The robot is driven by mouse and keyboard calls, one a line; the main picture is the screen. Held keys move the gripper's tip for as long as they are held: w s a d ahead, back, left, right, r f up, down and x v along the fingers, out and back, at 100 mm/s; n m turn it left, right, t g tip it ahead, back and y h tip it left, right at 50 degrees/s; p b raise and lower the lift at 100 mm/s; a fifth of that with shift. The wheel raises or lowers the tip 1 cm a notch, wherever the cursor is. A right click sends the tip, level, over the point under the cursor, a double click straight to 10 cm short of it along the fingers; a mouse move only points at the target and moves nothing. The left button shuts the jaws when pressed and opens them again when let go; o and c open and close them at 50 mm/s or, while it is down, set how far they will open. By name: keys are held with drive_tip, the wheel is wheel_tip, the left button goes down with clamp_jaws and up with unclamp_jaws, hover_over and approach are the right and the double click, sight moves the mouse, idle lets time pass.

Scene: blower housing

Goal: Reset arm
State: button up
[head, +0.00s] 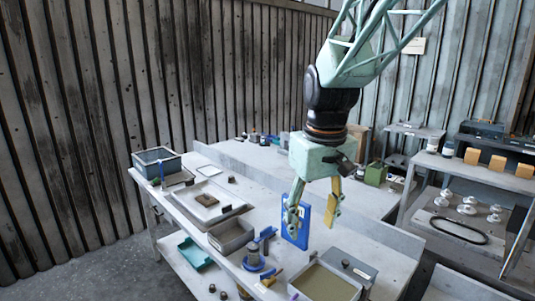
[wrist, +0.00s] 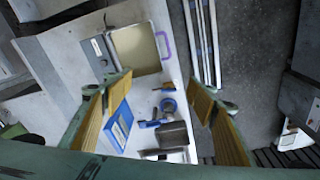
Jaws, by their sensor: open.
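My gripper (head: 316,212) hangs above the workbench (head: 178,202) in the head view, its two fingers spread and pointing down. It is open, with nothing between the fingers. In the wrist view its yellow-padded fingers (wrist: 157,100) stand wide apart over the bench. A blue upright panel (head: 303,226) stands on the bench just behind and between the fingers in the head view. It shows as a blue block (wrist: 118,125) beside the left finger in the wrist view. I cannot tell the exact gap between gripper and panel.
A shallow tray (head: 327,283) lies at the bench front and a grey bin (head: 231,236) further left. A blue flanged part (head: 254,262) stands between them. A dark box (head: 156,162) sits at the far left end. Shelves (head: 482,170) with parts stand at right.

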drive_tip(key=s+d+r+m+t+b, duration=0.1)
drive_tip(key=s+d+r, duration=0.2)
drive_tip(key=s, duration=0.5)
drive_tip(key=s+d+r+m, duration=0.1)
drive_tip(key=s+d+r, duration=0.25)
drive_tip(key=s, duration=0.55)
drive_tip(key=s+d+m, duration=0.1)
drive_tip(key=s, duration=0.6)
drive_tip(key=s+d+f+m+t+b, duration=0.1)
drive_tip(key=s+d, duration=0.1)
drive_tip(key=s, duration=0.6)
drive_tip(key=shift+s+d+f+b, duration=0.25)
drive_tip(key=shift+s+b, duration=0.05)
